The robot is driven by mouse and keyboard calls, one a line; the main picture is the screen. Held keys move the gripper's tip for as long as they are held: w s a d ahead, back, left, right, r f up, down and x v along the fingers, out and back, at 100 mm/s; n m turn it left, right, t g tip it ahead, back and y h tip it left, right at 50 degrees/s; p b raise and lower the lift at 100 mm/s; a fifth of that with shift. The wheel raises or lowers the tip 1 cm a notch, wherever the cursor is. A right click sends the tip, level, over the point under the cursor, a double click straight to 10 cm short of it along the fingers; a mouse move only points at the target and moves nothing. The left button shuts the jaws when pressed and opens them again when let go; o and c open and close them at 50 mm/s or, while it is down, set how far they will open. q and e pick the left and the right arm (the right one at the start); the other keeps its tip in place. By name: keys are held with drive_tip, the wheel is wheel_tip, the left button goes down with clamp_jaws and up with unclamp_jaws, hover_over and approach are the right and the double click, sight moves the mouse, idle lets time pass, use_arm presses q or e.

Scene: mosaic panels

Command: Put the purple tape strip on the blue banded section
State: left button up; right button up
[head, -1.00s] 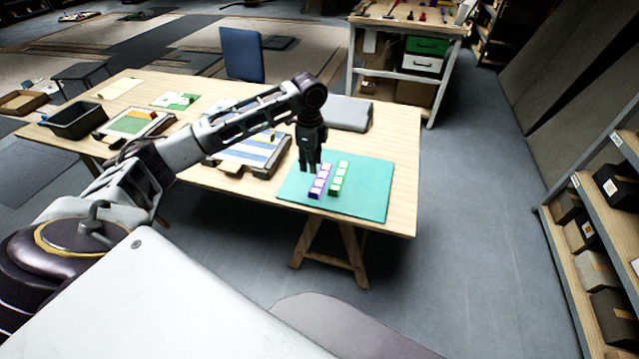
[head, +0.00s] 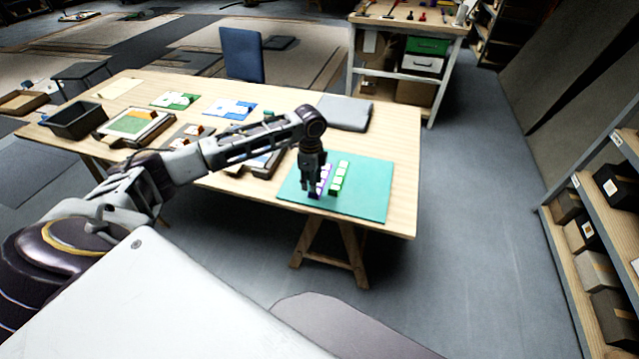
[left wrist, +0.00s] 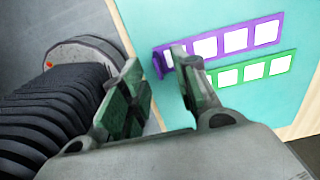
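The purple tape strip (head: 325,178) with white squares lies on the teal mat (head: 365,190), partly hidden by my left gripper (head: 313,187) in the head view. In the left wrist view the strip (left wrist: 236,39) lies flat on the mat. My left gripper (left wrist: 156,65) is open there, its fingers apart, with the strip's near end by the right fingertip. The panel with the blue banded section (head: 262,161) is left of the mat, mostly hidden behind my left arm. My right gripper is not in view.
A green strip (head: 339,179) with white squares lies beside the purple one on the mat. A grey closed case (head: 344,112) lies behind the mat. A black bin (head: 76,121) and a green-and-orange panel (head: 134,124) are at the table's left.

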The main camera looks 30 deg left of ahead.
use_arm(q)
drive_tip(key=shift+f, duration=0.1)
drive_tip(key=shift+s+d+f, duration=0.1)
drive_tip(key=shift+f, duration=1.15)
drive_tip(key=shift+s+d+f, duration=0.1)
drive_tip(key=shift+f, duration=1.15)
drive_tip(key=shift+c, duration=0.2)
clamp_jaws()
